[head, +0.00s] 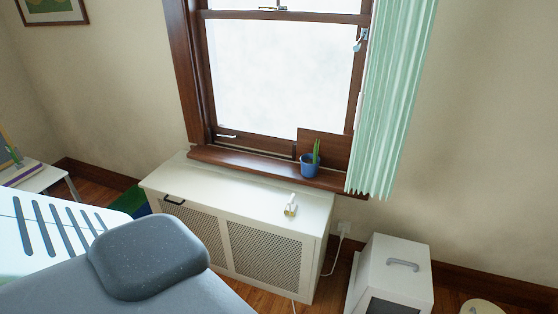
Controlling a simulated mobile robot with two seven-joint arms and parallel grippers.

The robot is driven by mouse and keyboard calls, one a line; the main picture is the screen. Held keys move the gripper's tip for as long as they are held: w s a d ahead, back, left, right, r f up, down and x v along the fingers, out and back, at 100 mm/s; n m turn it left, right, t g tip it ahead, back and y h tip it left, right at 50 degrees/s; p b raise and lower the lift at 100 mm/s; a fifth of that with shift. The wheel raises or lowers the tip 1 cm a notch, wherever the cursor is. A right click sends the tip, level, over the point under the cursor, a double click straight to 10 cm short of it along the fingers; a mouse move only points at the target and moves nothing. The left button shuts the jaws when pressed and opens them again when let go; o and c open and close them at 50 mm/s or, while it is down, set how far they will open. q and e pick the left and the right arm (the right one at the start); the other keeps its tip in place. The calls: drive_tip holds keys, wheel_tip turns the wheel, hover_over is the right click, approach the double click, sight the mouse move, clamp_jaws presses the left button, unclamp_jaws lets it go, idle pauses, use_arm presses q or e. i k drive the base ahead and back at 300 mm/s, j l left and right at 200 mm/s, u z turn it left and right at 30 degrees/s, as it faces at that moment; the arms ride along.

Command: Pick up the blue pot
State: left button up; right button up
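The blue pot (309,166) stands upright on the dark wooden window sill, near its right end. A green plant (316,150) with upright leaves grows out of it. The pot sits just left of the curtain's lower edge, with a brown panel (324,148) behind it. Neither of my grippers is in the head view, and nothing is touching the pot.
A white cabinet (165,190) with mesh doors stands below the window sill (230,160), with a small white object (291,205) on top. A green curtain (390,110) hangs right of the pot. A white box (398,262) stands at lower right. Large grey shapes fill the lower left.

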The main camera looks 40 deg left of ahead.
sight(310, 166)
drive_tip(key=i+u, duration=0.3)
drive_tip(key=i, duration=0.2)
drive_tip(key=i+u, duration=0.3)
drive_tip(key=i, duration=0.2)
